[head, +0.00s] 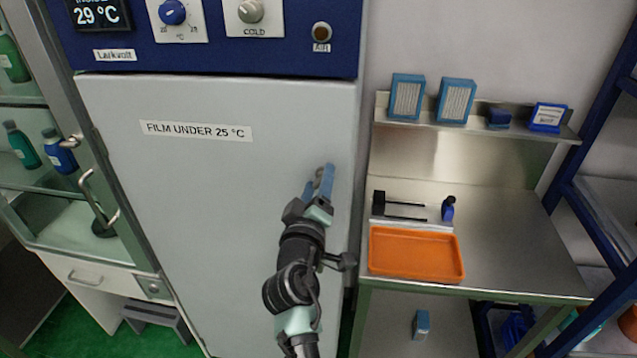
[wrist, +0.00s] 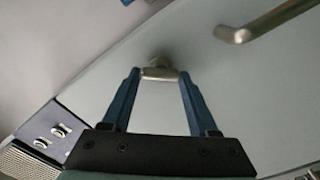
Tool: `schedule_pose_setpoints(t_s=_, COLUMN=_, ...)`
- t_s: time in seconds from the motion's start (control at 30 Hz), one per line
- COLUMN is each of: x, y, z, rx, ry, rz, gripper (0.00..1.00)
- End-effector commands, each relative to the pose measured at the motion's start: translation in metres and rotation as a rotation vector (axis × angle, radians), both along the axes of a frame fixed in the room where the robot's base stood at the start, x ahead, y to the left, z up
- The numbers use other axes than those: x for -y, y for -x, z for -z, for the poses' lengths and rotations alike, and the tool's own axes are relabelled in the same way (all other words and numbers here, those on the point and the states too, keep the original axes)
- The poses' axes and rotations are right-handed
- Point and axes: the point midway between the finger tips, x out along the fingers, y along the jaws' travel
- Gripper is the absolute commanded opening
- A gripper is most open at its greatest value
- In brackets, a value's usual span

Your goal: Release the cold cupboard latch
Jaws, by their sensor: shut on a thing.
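The cold cupboard has a pale grey door (head: 215,190) labelled "FILM UNDER 25 °C", which looks closed. My gripper (head: 324,176) is at the right side of this door, with its blue fingers pointing at it. In the wrist view my gripper (wrist: 160,76) is shut on a small metal latch (wrist: 160,73), held between the two fingertips. The latch is mostly hidden by the fingers in the head view. A metal bar handle (wrist: 262,22) stands apart from the fingers at the upper right of the wrist view.
A blue control panel (head: 290,52) with knobs and a display reading 29 °C is above the door. Right of the cupboard, a steel bench (head: 510,230) holds an orange tray (head: 416,278). A glass-fronted cabinet (head: 75,205) with bottles stands at left.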

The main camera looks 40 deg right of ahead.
Motion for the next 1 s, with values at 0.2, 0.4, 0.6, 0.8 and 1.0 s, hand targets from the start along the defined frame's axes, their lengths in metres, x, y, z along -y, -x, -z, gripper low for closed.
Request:
schedule_pose_setpoints(t_s=0.2, x=-0.0006, y=-0.0006, z=0.0002, rx=-0.157, ry=0.134, rz=0.0, gripper=0.04)
schedule_pose_setpoints(t_s=0.4, x=-0.0006, y=-0.0006, z=0.0007, rx=-0.292, ry=0.249, rz=0.0, gripper=0.04)
schedule_pose_setpoints(t_s=0.6, x=-0.0009, y=-0.0009, z=0.0021, rx=-0.401, ry=0.342, rz=-0.001, gripper=0.04)
schedule_pose_setpoints(t_s=0.8, x=-0.0009, y=-0.0008, z=0.0028, rx=-0.475, ry=0.405, rz=0.0, gripper=0.04)
schedule_pose_setpoints(t_s=1.0, x=-0.001, y=-0.0008, z=0.0033, rx=-0.511, ry=0.436, rz=0.0, gripper=0.04)
